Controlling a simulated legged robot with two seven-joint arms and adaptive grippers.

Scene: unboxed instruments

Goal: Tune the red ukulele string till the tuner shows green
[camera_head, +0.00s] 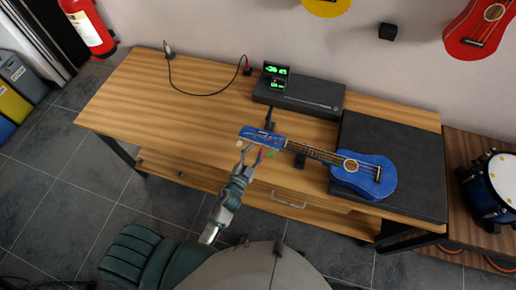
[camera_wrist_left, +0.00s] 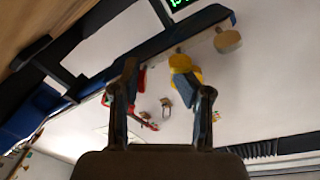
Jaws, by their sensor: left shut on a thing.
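The blue ukulele (camera_head: 362,174) lies with its body on the dark mat and its headstock (camera_head: 264,137) pointing left. Coloured pegs line the near side of the headstock, among them a red peg (camera_head: 262,151) and a green peg (camera_head: 271,155). My left gripper (camera_head: 251,154) is at this edge, shut on the red peg. A tuner (camera_head: 277,85) shows green marks, too small to read. My right gripper is not in view.
A second small screen (camera_head: 276,68) with green marks stands above a flat black case (camera_head: 312,96) at the back. A black cable (camera_head: 205,94) lies behind on the left. The left part of the wooden table (camera_head: 160,105) is clear. A drum (camera_head: 492,190) stands far right.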

